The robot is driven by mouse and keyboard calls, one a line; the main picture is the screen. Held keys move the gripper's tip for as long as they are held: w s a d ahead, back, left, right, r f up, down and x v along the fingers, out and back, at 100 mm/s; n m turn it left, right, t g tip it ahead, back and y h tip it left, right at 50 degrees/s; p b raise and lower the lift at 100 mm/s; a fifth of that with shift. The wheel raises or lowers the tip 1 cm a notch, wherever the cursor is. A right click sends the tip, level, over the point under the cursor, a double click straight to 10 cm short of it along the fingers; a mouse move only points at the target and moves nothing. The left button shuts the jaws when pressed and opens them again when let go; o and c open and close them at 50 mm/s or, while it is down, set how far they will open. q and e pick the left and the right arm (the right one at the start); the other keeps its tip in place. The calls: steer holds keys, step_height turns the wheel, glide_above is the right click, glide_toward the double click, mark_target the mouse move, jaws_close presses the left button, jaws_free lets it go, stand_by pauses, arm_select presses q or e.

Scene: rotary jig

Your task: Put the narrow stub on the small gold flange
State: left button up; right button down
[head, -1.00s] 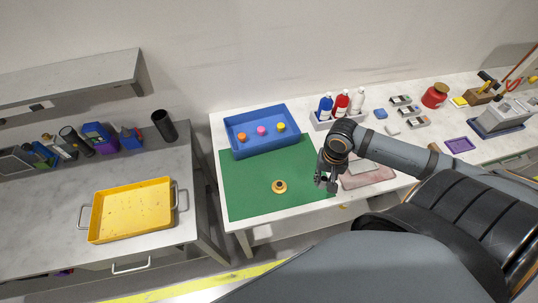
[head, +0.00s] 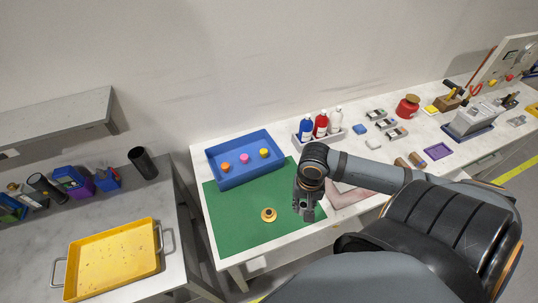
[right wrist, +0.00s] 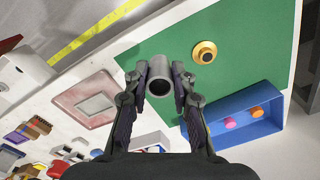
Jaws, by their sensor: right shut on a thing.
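The small gold flange (head: 268,215), a gold ring with a dark centre, lies flat on the green mat (head: 235,225). It also shows in the right wrist view (right wrist: 204,52), up and to the right of the gripper. My right gripper (head: 306,212) is above the mat's right part, to the right of the flange. In the right wrist view my right gripper (right wrist: 160,88) is shut on a grey hollow tube, the narrow stub (right wrist: 159,86), with its round open end showing. The stub is apart from the flange. My left gripper is not in view.
A blue tray (head: 215,177) with orange, pink and yellow knobs stands behind the mat. A bottle rack (head: 330,137) stands behind my arm. A pink pad (right wrist: 88,98) lies right of the mat. The mat around the flange is clear. A yellow tray (head: 112,262) sits on the left bench.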

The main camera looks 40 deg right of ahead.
steer(key=w+a+f+b, duration=0.1)
steer(key=w+f+b, duration=0.1)
steer(key=w, duration=0.1)
steer(key=w+a+f+b, duration=0.2)
steer(key=w+f, duration=0.1)
steer(key=w+a+f+b, duration=0.1)
steer(key=w+f+b, duration=0.1)
steer(key=w, duration=0.1)
steer(key=shift+w+a+f, duration=0.1)
steer(key=shift+a+f, duration=0.2)
steer(key=shift+w+a+f+p, duration=0.1)
steer(key=shift+w+f+p, duration=0.05)
steer(key=shift+w+p, duration=0.25)
steer(key=shift+w+f, duration=0.2)
steer(key=shift+f, duration=0.05)
steer(key=shift+w+a+f, duration=0.15)
steer(key=shift+f, duration=1.65)
steer(key=c, duration=1.1)
jaws_free()
steer(key=shift+f, duration=0.1)
